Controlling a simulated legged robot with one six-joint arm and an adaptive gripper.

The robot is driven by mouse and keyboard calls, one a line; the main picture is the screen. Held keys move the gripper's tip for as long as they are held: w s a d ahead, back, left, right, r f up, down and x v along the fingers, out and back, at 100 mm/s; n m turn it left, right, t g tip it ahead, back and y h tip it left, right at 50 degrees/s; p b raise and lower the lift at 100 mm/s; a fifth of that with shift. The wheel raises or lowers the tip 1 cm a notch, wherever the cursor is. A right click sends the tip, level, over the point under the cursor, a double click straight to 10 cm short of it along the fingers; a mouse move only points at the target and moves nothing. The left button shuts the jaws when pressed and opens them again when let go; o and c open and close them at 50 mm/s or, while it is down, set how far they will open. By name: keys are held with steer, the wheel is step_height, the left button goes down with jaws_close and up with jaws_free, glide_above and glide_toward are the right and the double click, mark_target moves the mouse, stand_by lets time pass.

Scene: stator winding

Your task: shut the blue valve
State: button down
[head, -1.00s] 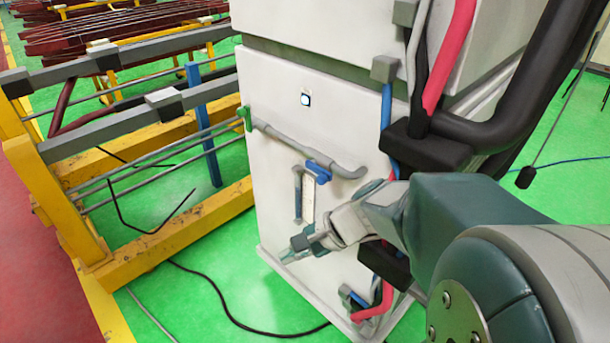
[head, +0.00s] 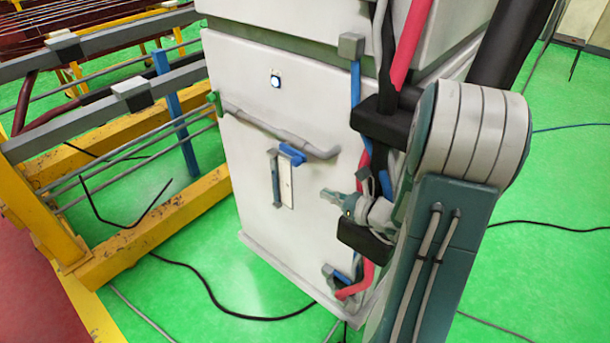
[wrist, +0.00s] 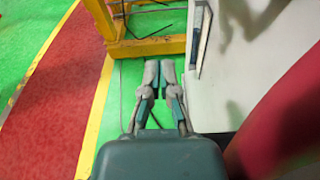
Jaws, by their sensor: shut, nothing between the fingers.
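A blue valve lever (head: 292,153) sits just below a grey pipe (head: 262,125) on the front of a white cabinet (head: 240,180). It slants down to the right. My gripper (head: 323,195) is shut and empty, below and to the right of the lever, apart from it in the picture. In the wrist view my gripper (wrist: 159,70) has its fingertips together, pointing past the cabinet's side towards the floor and a yellow frame. The blue lever cannot be made out in the wrist view.
A grey upright bar (head: 276,180) beside a pale plate stands under the lever. Black clamps (head: 378,120), a red hose (head: 410,45) and a blue pipe (head: 355,85) run down the cabinet's right side. A yellow frame (head: 150,225) stands left. Green floor lies in front, with a black cable.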

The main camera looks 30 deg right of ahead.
mark_target(289, 155)
steer(key=w+a+r, duration=0.2)
steer(key=w+a, duration=0.1)
steer(key=w, duration=0.5)
steer(key=shift+w, duration=0.25)
